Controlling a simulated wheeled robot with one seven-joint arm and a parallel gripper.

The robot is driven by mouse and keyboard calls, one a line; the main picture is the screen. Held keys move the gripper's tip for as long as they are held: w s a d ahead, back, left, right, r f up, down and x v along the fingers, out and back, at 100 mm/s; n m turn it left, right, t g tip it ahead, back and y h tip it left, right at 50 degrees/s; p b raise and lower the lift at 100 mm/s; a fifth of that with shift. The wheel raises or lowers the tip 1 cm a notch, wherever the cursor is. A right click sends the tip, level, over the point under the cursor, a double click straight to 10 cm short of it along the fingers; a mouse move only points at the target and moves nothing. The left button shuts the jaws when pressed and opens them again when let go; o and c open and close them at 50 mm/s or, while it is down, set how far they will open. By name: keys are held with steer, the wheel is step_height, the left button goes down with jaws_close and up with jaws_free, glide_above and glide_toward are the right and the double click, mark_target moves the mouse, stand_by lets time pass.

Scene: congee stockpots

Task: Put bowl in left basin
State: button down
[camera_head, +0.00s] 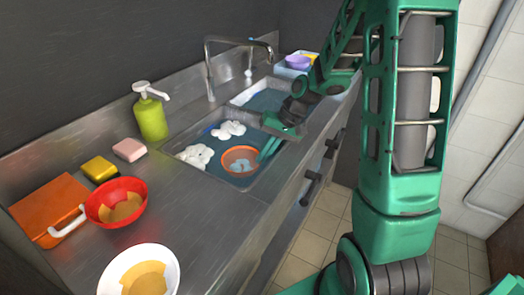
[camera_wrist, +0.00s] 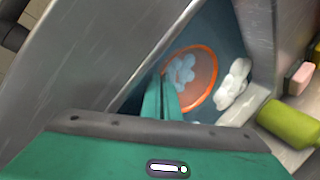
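An orange-rimmed bowl (camera_head: 240,160) with pale blue patches inside is in the nearer basin (camera_head: 190,141), which holds dark blue water and white foam. The bowl also shows in the wrist view (camera_wrist: 203,82). My gripper (camera_head: 264,156) reaches down over the basin's right side. Its two green fingers (camera_wrist: 161,76) are close together at the bowl's rim and look shut on it. The exact contact at the fingertips is small and hard to see. A red bowl (camera_head: 130,186) and a white bowl (camera_head: 112,272), both with yellowish contents, stand on the counter.
A faucet (camera_head: 209,70) rises behind the basins. The farther basin (camera_head: 265,100) also holds blue water. The counter's front middle is clear.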

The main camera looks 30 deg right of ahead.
steer(key=shift+f, duration=0.7)
stand_by(0.5)
steer(key=c, duration=2)
jaws_free()
steer(key=shift+f, duration=0.1)
steer(key=shift+d, duration=0.1)
